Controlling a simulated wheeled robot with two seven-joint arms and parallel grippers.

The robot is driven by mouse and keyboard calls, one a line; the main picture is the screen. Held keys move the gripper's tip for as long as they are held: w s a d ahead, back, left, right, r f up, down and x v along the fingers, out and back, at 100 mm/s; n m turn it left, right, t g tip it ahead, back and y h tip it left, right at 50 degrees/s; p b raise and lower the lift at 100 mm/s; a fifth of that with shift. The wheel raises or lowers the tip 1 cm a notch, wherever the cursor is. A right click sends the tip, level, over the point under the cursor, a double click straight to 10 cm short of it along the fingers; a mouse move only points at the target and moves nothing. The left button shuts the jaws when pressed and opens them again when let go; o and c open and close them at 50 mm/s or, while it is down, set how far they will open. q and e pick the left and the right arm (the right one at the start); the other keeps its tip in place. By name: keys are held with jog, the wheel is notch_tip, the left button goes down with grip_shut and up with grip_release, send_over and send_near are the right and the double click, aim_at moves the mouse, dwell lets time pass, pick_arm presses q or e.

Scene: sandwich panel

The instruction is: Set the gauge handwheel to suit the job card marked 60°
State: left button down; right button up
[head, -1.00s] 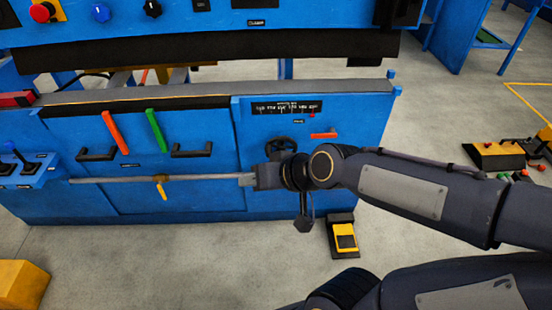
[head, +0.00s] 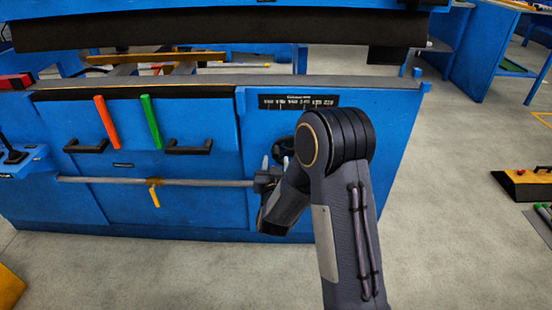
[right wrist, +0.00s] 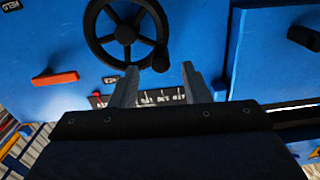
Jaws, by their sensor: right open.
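The black gauge handwheel (head: 282,147) is on the blue front panel below the gauge scale (head: 298,101). My right arm hides part of it in the head view. In the right wrist view the handwheel (right wrist: 126,35) shows its spokes and a round knob (right wrist: 161,60) on its rim. My right gripper (right wrist: 158,70) is open, its fingertips close to the wheel with the knob between them in the picture. I cannot tell whether they touch. The scale (right wrist: 165,97) shows partly behind the fingers, with a red mark near one end. My left gripper and any job card marked 60° are not in view.
A red-orange handle (right wrist: 55,78) sits beside the wheel. Orange (head: 107,121) and green (head: 152,121) levers and black grips are on the panel to the left. A grey rod (head: 205,182) runs along the panel front.

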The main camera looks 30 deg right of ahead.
aim_at(276, 157)
jog(key=shift+b+x, duration=0.3)
jog(key=shift+x, duration=1.95)
jog(key=shift+c, duration=0.3)
grip_shut()
jog(key=shift+f, duration=0.1)
